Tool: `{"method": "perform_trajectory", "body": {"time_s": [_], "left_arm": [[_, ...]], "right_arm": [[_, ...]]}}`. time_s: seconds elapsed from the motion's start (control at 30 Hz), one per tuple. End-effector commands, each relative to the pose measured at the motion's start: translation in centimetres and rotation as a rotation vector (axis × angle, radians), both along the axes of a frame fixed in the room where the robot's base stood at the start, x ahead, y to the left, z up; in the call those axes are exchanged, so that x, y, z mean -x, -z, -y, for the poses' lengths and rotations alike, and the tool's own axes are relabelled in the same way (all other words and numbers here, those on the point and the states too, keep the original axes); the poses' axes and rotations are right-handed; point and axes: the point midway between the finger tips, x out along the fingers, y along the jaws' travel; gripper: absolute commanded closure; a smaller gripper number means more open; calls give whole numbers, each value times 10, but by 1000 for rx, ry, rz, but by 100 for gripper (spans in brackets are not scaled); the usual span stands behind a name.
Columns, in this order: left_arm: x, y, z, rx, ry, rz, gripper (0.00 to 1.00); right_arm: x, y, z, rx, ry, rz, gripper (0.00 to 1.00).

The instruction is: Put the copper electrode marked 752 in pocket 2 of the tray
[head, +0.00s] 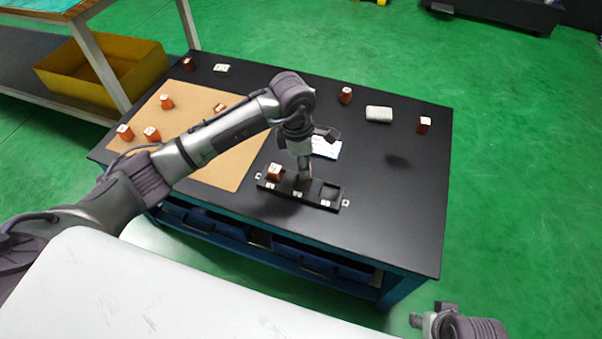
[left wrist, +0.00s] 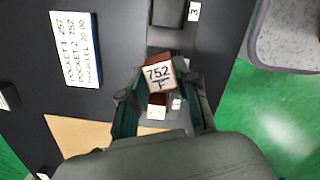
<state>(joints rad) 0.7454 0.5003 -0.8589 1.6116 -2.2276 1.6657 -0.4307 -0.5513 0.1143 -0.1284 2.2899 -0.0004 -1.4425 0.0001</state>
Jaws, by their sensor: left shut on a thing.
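My left gripper (head: 304,178) points down over the middle of the black tray (head: 334,187). It is shut on the copper electrode marked 752 (left wrist: 158,75), whose white top label shows between the fingers in the left wrist view. The electrode is at the middle pocket, pocket 2; whether it touches the pocket floor I cannot tell. Another copper electrode (head: 275,172) sits in the tray's left pocket. The right pocket (head: 329,193), marked 3 in the left wrist view (left wrist: 168,14), is empty. My right gripper (head: 430,318) is at the lower right, away from the table; its fingers are unclear.
A card (head: 326,148) behind the tray reads pocket 1 257, pocket 2 752. Several other copper electrodes stand on the brown mat (head: 205,165) and black table (head: 400,190). A white object (head: 379,114) lies at the back right. The table right of the tray is clear.

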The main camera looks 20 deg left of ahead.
Motion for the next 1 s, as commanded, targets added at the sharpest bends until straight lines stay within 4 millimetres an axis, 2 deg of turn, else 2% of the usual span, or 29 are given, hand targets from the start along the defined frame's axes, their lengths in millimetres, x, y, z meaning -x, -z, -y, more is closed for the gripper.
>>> {"method": "perform_trajectory", "body": {"time_s": [0.17, 0.3, 0.4, 0.83, 0.87, 1.0], "left_arm": [[1, 10, -7, 2, 1, 0, 100], [2, 33, -6, 3, 1, -1, 100], [1, 42, -6, 2, 1, 1, 100], [1, 48, -6, 1, 2, 3, 100], [1, 47, -7, 1, 2, 2, 64], [1, 47, -7, 0, 2, 0, 44]], "right_arm": [[0, -5, 0, 0, 1, 3, 60], [6, -23, 2, 2, 0, 14, 60], [8, -31, 2, 1, 1, 16, 60], [9, -33, 2, 0, 1, 21, 60], [9, -35, 2, 0, 1, 22, 60], [9, -34, 2, 1, 2, 21, 60]]}}
